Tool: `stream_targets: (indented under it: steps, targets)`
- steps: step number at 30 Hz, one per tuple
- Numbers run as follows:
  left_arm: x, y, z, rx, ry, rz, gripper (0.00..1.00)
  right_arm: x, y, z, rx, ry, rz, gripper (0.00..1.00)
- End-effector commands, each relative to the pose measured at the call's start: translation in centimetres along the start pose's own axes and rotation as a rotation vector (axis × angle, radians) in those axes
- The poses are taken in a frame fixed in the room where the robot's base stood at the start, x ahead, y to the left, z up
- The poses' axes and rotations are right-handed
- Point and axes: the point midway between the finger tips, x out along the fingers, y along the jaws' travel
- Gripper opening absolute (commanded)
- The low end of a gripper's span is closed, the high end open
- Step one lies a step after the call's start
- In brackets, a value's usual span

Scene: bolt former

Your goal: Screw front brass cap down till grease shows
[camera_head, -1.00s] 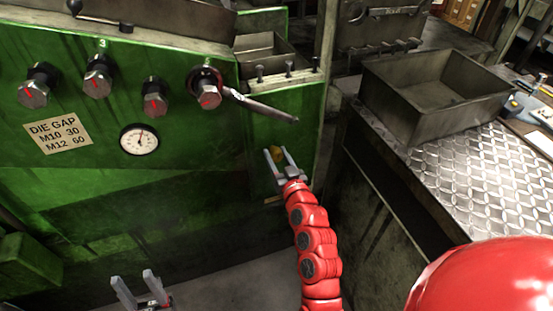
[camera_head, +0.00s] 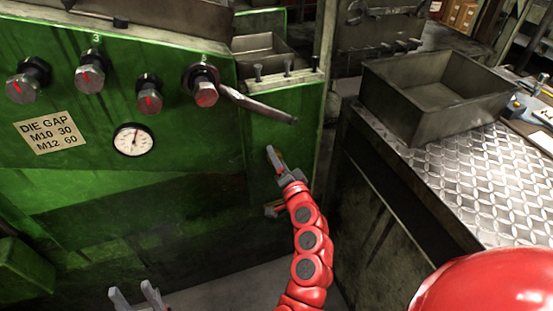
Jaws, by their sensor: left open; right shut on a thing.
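My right gripper (camera_head: 275,159) reaches the green front panel of the machine, below the long steel handle. It is shut on the brass cap, and its jaws are turned nearly edge-on to the view. The cap is almost wholly hidden by the fingers; only a small brownish patch shows between them. I cannot see any grease. My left gripper (camera_head: 136,297) is open and empty at the bottom edge of the view, away from the panel.
The steel handle (camera_head: 258,106) juts out above the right gripper. Several hex knobs and a dial gauge (camera_head: 134,140) line the panel to the left. A metal bin (camera_head: 388,112) stands on the tread-plate bench (camera_head: 485,185) at right. A dark gap lies between machine and bench.

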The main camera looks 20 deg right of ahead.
Motion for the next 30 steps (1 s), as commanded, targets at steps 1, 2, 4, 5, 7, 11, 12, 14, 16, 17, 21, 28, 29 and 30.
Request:
stream_targets:
  steps: [1, 2, 4, 5, 7, 11, 12, 14, 16, 17, 21, 28, 29, 30]
  targets:
    - [-0.09, 0.01, 0.01, 0.0, 0.0, 0.0, 0.5, -0.02, 0.16, 0.03, 0.029, 0.0, 0.002, 0.0]
    - [-0.11, 0.0, 0.02, 0.0, 0.0, 0.0, 0.5, -0.03, 0.17, 0.03, 0.048, 0.0, 0.002, 0.0]
    - [-0.14, 0.01, 0.02, 0.0, 0.0, 0.0, 0.5, -0.03, 0.19, 0.04, 0.084, 0.0, 0.003, 0.0]
    - [-0.15, 0.01, 0.03, 0.0, 0.0, 0.0, 0.5, -0.03, 0.2, 0.05, 0.097, -0.001, 0.003, 0.0]
    - [-0.18, 0.01, 0.03, 0.0, 0.0, 0.0, 0.5, -0.02, 0.2, 0.09, 0.125, -0.002, 0.003, 0.0]
    - [-0.2, 0.01, 0.03, 0.0, 0.0, 0.0, 0.5, -0.02, 0.19, 0.13, 0.162, -0.003, 0.003, 0.0]
    - [-0.2, 0.01, 0.03, 0.0, 0.0, 0.0, 0.5, -0.02, 0.2, 0.14, 0.169, -0.003, 0.003, 0.0]
    - [-0.21, 0.01, 0.03, 0.0, 0.0, 0.0, 0.5, -0.02, 0.21, 0.15, 0.178, -0.004, 0.003, 0.0]
    - [-0.21, 0.01, 0.03, 0.0, 0.0, 0.0, 0.5, -0.02, 0.21, 0.16, 0.185, -0.004, 0.003, 0.0]
    - [-0.21, 0.01, 0.03, 0.0, 0.0, 0.0, 0.5, -0.02, 0.21, 0.15, 0.186, -0.004, 0.003, 0.0]
    - [-0.21, 0.01, 0.04, 0.0, 0.0, 0.0, 0.5, -0.02, 0.21, 0.16, 0.189, -0.004, 0.003, 0.0]
    - [-0.22, 0.01, 0.04, 0.0, 0.0, 0.0, 0.5, -0.01, 0.21, 0.17, 0.188, -0.004, 0.003, 0.0]
    - [-0.21, 0.01, 0.04, 0.0, 0.0, 0.0, 0.5, -0.01, 0.2, 0.17, 0.188, -0.004, 0.003, 0.56]
    - [-0.22, 0.01, 0.04, 0.0, 0.0, 0.0, 0.5, -0.01, 0.2, 0.16, 0.188, -0.004, 0.003, 0.63]
